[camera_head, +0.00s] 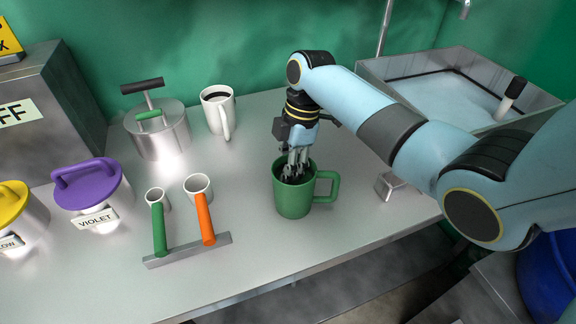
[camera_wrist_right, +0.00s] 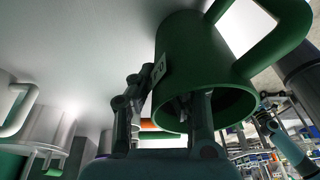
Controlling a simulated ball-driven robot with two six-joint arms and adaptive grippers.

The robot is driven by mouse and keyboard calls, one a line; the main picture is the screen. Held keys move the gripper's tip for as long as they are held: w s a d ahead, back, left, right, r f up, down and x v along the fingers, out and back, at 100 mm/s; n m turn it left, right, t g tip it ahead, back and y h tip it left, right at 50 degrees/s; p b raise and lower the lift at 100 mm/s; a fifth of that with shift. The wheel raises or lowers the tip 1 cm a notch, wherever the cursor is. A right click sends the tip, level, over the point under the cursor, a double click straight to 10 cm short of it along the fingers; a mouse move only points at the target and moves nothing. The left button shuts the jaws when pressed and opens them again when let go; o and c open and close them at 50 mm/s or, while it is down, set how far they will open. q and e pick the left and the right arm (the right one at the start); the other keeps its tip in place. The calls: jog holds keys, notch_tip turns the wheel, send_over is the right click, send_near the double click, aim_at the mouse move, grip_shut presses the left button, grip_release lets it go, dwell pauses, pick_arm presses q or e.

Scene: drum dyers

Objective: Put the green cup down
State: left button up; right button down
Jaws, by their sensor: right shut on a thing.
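The green cup (camera_head: 292,204) is upright at the middle of the metal counter, its handle pointing right. My right gripper (camera_head: 296,172) comes down from above into its mouth and is shut on its wall. In the right wrist view the green cup (camera_wrist_right: 190,55) fills the upper middle, with one finger of my right gripper (camera_wrist_right: 168,108) inside the rim and the other outside. The cup's base is at or very near the counter; I cannot tell for sure whether it touches. My left gripper is not in view.
A white mug (camera_head: 219,112) and a lidded metal pot (camera_head: 160,135) stand behind left. A basin (camera_head: 440,88) is back right. Counter in front is clear.

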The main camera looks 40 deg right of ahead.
jog(key=c, duration=1.4)
grip_release()
jog(key=b+v, duration=0.1)
jog(key=v, duration=1.1)
jog(key=shift+b, duration=0.3)
